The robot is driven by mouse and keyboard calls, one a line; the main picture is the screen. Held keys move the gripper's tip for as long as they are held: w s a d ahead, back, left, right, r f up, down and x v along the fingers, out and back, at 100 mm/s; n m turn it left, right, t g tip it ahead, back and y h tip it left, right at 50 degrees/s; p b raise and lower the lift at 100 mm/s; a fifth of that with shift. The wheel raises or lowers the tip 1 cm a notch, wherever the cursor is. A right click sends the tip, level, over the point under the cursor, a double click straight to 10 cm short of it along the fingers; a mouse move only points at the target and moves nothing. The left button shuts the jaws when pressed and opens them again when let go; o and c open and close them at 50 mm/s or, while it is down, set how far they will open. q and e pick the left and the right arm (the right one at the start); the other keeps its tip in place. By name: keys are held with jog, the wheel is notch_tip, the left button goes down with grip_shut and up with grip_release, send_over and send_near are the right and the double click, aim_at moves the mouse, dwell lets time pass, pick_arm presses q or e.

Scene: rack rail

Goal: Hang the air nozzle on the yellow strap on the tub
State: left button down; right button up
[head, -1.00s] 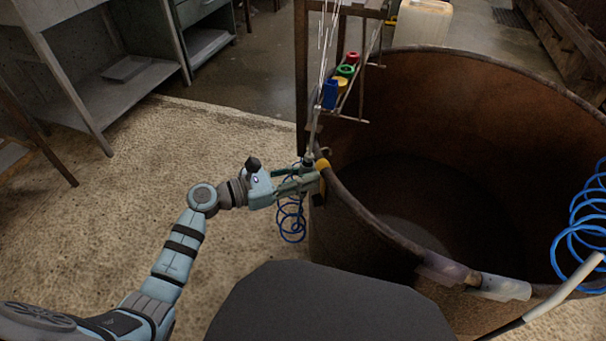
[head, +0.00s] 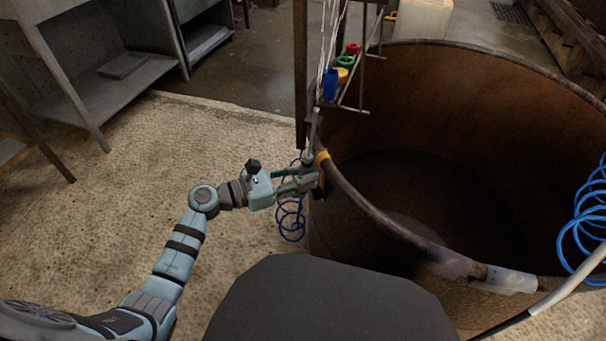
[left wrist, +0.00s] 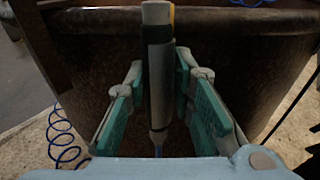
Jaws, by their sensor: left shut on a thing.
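The air nozzle (left wrist: 158,70) is a pale grey tube with dark bands, upright between the fingers of my left gripper (left wrist: 160,85). The gripper is shut on it. In the head view my left gripper (head: 312,178) is at the near left outside of the rusty tub (head: 450,90), just below its rim. The yellow strap (head: 321,156) lies over the rim right by the gripper. In the left wrist view a sliver of yellow shows behind the nozzle's top. Whether nozzle and strap touch, I cannot tell. My right gripper is out of view.
A blue coiled hose (head: 290,218) hangs below the left gripper. A rack (head: 362,85) with coloured pieces stands above the tub's left rim. Another blue coil (head: 588,220) and a pale tube (head: 570,292) are at the right. Shelves (head: 110,80) stand at the back left.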

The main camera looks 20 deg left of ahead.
pick_arm(q)
jog(key=shift+f, duration=0.35)
jog(key=c, duration=1.3)
grip_release()
